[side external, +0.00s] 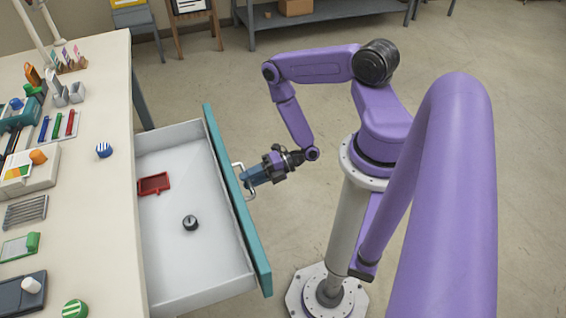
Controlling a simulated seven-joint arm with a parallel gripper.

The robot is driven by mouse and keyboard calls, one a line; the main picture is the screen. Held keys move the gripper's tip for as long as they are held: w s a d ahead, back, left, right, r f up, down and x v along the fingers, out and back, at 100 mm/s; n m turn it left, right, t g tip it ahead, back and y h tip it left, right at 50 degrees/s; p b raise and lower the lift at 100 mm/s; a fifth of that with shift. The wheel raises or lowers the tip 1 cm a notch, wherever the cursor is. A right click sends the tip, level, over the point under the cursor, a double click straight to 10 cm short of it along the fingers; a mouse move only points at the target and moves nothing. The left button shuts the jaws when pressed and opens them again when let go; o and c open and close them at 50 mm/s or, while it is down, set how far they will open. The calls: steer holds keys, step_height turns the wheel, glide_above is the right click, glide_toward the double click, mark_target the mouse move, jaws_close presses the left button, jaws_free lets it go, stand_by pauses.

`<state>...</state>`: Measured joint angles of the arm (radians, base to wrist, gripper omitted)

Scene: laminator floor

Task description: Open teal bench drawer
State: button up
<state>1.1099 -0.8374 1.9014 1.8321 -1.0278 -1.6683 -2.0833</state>
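The teal bench drawer (226,180) is pulled out from the bench, and its white inside shows. Its front carries a pale metal bar handle (236,166). My gripper (246,178) is at the handle, pointing left toward the drawer front. Its fingers overlap the handle in this view. I cannot tell whether they are closed around the bar. A red tray (154,183) and a small black round object (190,222) lie inside the drawer.
The cream bench top (95,190) at left holds tools, pens, a striped blue ball (103,150) and a green striped round object (75,309). A grey shelf (325,18) with a cardboard box (296,7) stands at the back. The floor right of the drawer is open around my base.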

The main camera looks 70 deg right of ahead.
steer(key=v, duration=1.6)
stand_by(0.6)
steer(key=shift+s, duration=0.1)
steer(key=shift+d, duration=0.1)
